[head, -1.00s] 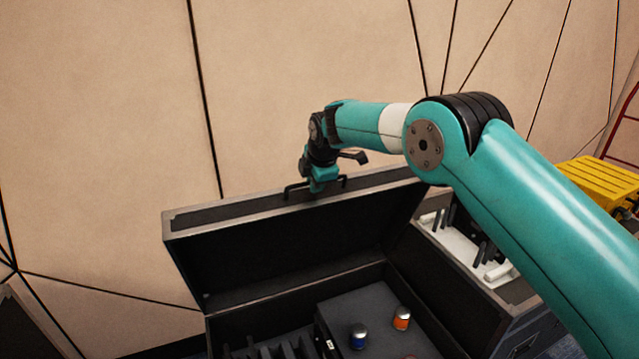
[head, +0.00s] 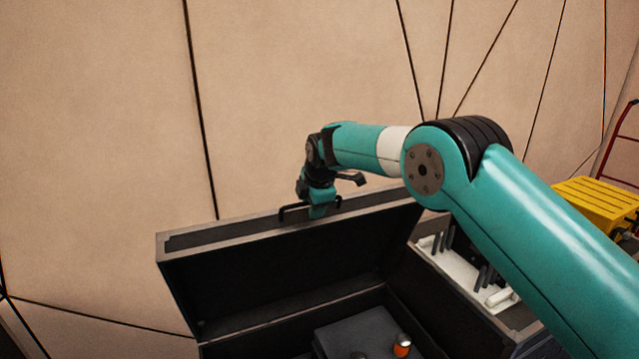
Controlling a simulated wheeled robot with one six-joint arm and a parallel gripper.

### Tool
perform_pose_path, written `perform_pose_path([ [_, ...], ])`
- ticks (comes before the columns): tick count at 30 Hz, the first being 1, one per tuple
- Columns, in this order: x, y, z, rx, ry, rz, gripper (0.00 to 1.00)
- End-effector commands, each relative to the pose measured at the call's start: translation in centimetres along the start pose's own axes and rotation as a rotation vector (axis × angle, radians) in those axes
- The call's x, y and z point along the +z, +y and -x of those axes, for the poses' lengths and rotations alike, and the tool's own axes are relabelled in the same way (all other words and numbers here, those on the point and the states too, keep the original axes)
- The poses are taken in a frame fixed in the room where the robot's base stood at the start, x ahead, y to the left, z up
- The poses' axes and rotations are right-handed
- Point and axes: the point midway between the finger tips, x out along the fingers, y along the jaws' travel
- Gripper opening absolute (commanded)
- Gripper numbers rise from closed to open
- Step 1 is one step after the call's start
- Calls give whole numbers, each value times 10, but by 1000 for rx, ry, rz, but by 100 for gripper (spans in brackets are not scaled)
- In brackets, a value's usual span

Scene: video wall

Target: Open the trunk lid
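The black trunk stands in front of me with its lid (head: 280,260) raised, its dark inner side facing me. A dark bar handle (head: 293,208) sits on the lid's upper edge. My gripper (head: 320,211) is at this handle, reaching down from above at its right part. The fingertips are small and partly hidden, so whether they are shut on the handle is not clear. The lower trunk body (head: 260,345) is open below, cut off by the frame's bottom edge.
Inside the trunk are a dark raised block (head: 350,330) and an orange can (head: 402,345). To the right are a second case with a white insert (head: 462,275) and a yellow crate (head: 597,203). A panelled beige wall (head: 100,130) rises behind the lid.

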Motion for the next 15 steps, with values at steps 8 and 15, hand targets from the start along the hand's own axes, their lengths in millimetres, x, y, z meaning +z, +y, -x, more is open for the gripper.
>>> perform_pose_path([
  [8,0,1,64,7,0,-1,37],
  [15,0,1,123,6,-1,-1,37],
])
